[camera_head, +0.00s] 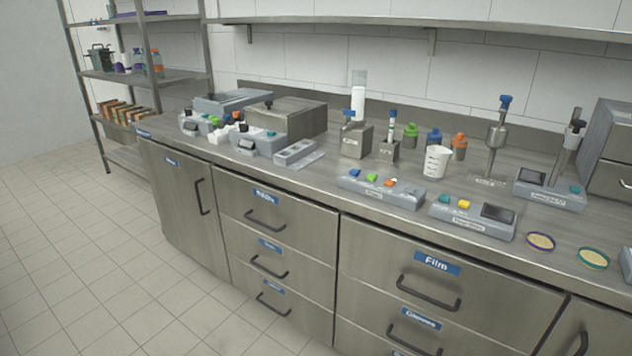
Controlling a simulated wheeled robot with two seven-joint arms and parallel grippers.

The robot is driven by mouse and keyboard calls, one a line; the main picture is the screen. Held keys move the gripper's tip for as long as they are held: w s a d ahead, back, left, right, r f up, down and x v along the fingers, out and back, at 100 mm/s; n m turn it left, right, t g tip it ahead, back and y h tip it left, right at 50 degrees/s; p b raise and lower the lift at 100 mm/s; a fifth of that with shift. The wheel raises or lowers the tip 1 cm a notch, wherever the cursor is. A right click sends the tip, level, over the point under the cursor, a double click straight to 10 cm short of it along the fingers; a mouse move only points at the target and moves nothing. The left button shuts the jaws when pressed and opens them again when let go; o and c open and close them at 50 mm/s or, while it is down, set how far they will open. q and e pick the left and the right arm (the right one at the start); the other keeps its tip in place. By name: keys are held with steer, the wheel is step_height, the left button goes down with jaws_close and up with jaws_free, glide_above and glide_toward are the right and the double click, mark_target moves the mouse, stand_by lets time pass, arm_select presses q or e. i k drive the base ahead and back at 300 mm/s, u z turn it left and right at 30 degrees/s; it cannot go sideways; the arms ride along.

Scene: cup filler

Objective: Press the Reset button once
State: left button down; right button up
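The labels are too small to read, so I cannot tell which button is Reset. Neither of my grippers is in view.
A white beaker (436,162) stands behind the first panel. A dispenser with a white bottle (358,104), several coloured-cap bottles and a metal stand (495,145) are farther back. Two round dishes (541,242) lie at right. Drawers are below; the floor (90,255) at left is clear.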

mark_target(412, 188)
steer(key=u, duration=0.2)
steer(key=i, duration=1.25)
steer(key=z, duration=2.55)
